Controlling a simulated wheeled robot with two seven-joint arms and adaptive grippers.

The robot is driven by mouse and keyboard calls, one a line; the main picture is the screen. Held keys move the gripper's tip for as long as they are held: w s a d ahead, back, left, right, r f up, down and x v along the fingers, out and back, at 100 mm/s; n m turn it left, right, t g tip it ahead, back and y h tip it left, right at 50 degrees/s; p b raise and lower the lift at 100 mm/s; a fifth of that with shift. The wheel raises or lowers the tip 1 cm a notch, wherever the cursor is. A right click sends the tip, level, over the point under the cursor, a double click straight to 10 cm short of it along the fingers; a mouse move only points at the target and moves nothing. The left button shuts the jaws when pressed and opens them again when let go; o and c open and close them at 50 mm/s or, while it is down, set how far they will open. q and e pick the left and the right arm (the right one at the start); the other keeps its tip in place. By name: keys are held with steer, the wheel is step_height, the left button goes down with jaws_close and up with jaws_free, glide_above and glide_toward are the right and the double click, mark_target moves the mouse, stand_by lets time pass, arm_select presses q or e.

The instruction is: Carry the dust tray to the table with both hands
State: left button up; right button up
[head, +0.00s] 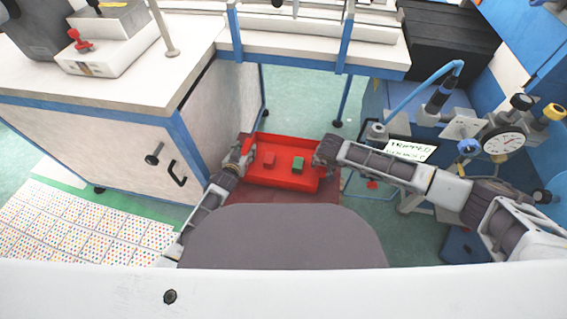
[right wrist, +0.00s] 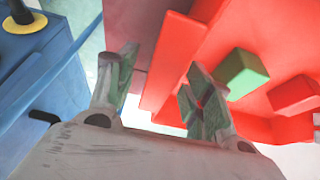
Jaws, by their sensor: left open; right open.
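The red dust tray (head: 283,181) sits low in the middle of the head view, on a darker red surface (head: 255,196). A green block (head: 298,164) and a red block (head: 268,159) lie in it. My left gripper (head: 243,160) is open at the tray's left side wall. My right gripper (head: 322,156) is open at the right side wall. In the right wrist view its open fingers (right wrist: 157,85) are spread, one over the tray's inside and one outside the wall. Whether they touch the wall is unclear. The tray (right wrist: 178,60) and green block (right wrist: 240,73) show there too.
A white table with blue edges (head: 110,88) stands at the left, over a cabinet with a black handle. A white bench (head: 380,50) runs along the back. A blue machine with a gauge (head: 503,140) stands at the right. Green floor shows behind the tray.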

stand_by(0.3)
arm_select(q)
jaws_close()
arm_select(e)
jaws_close()
arm_select(q)
steer(key=shift+w, duration=0.1)
